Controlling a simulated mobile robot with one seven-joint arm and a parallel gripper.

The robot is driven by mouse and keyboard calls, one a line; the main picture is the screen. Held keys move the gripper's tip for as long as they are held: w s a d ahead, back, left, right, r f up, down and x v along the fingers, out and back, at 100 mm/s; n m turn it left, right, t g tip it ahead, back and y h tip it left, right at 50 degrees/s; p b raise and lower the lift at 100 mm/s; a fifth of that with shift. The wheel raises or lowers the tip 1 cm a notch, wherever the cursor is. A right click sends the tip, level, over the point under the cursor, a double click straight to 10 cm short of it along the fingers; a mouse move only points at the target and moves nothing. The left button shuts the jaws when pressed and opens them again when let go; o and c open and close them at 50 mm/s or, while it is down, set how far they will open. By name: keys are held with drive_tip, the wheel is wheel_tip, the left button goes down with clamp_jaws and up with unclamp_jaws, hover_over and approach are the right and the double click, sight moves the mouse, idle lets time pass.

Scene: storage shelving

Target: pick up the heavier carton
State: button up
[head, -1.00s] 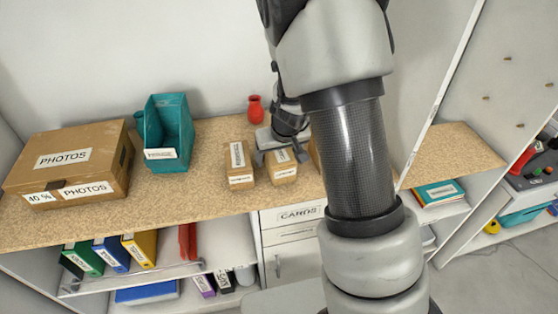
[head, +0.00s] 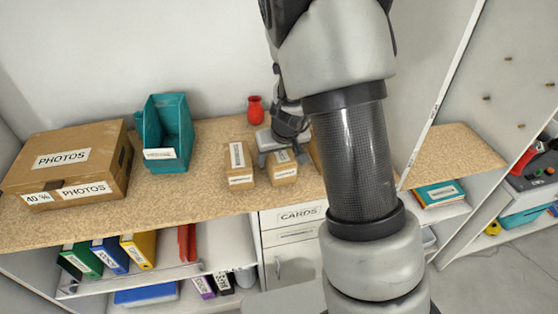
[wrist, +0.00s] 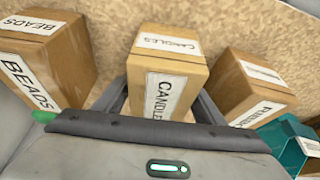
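The CANDLES carton (wrist: 165,75) is a small brown box with white labels, in the middle of the wrist view. My gripper (wrist: 162,100) is open, with one finger along each side of this carton. In the head view my gripper (head: 284,155) is low over the same carton (head: 284,174). A second small carton (head: 238,163) stands to its left; it is the right-hand carton (wrist: 247,88) in the wrist view, its label unreadable. A third, the BEADS carton (wrist: 45,60), is at the left of the wrist view; in the head view my arm mostly hides it.
A teal bin (head: 168,130) and a large PHOTOS box (head: 72,160) stand left on the cork-coloured shelf (head: 205,200). A red vase (head: 255,108) is behind the small cartons. A white panel (head: 435,95) rises on the right.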

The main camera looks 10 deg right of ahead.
drive_tip(key=c, duration=1.3)
drive_tip(key=shift+r+p, duration=0.6)
drive_tip(key=shift+p, duration=0.05)
wheel_tip(320, 180, up, 10)
drive_tip(key=shift+f+p, duration=0.25)
drive_tip(key=shift+p, duration=1)
